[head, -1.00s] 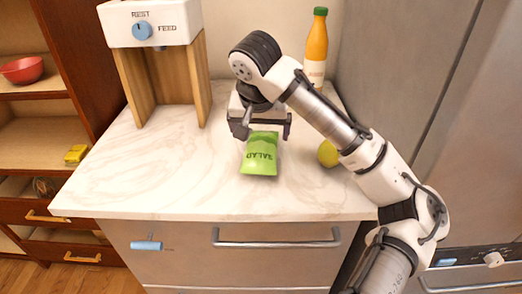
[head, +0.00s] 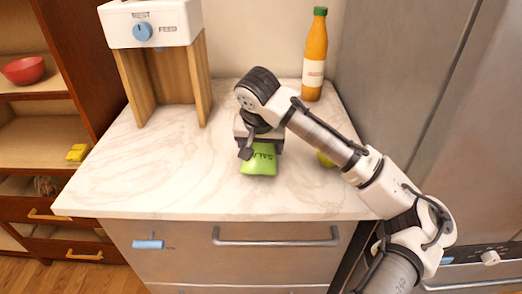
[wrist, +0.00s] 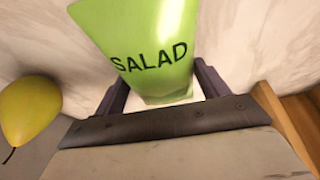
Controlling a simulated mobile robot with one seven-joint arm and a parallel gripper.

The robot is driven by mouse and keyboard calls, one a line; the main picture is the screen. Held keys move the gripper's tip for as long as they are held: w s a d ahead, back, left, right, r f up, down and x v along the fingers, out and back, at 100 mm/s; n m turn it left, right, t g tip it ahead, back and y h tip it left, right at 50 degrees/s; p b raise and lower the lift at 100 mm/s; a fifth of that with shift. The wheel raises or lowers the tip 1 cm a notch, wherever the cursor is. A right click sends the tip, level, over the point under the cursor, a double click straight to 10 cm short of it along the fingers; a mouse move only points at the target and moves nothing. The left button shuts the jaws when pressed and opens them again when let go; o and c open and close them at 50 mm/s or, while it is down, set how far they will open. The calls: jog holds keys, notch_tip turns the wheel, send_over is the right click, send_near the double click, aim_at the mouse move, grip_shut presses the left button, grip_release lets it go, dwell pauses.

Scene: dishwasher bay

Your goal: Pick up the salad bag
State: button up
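The green salad bag (head: 258,165) lies on the white marble counter, its near part showing below my gripper (head: 262,151). In the wrist view the bag (wrist: 150,40) shows its "SALAD" lettering. My gripper's dark fingers (wrist: 163,85) stand on either side of the bag's lower part. A pale gap shows between the left finger and the bag, so the gripper looks open around it. In the head view my gripper and wrist hide the bag's far part.
A yellow-green fruit (head: 326,160) lies right of the bag, partly behind my arm; it also shows in the wrist view (wrist: 30,110). An orange bottle (head: 315,55) stands at the back right. A dispenser (head: 152,25) on wooden legs stands back left. The counter's left front is clear.

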jog(key=c, duration=0.7)
